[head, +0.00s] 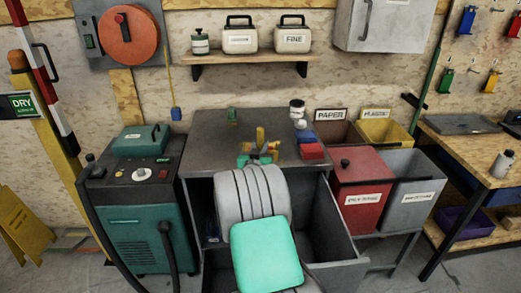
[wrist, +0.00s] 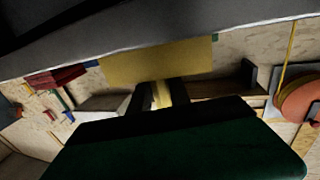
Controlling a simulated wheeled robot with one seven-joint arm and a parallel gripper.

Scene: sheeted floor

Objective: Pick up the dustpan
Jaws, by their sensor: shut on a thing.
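A flat yellow plate, which I take to be the dustpan (wrist: 158,62), spans the upper middle of the wrist view. Its narrow yellow handle sits between the dark fingers of my gripper (wrist: 160,94), which is shut on it. In the head view my arm covers most of the gripper (head: 260,150); only small yellow and teal bits show above the grey bench top (head: 215,145). The grey surface fills the top of the wrist view, close to the dustpan. Whether they touch cannot be told.
A small green block (head: 232,115), red and blue blocks (head: 310,150) and a white-topped jar (head: 297,110) stand on the bench. A green machine (head: 140,235) is left; a red bin (head: 360,190) and grey bin (head: 412,190) are right. A shelf (head: 250,57) hangs behind.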

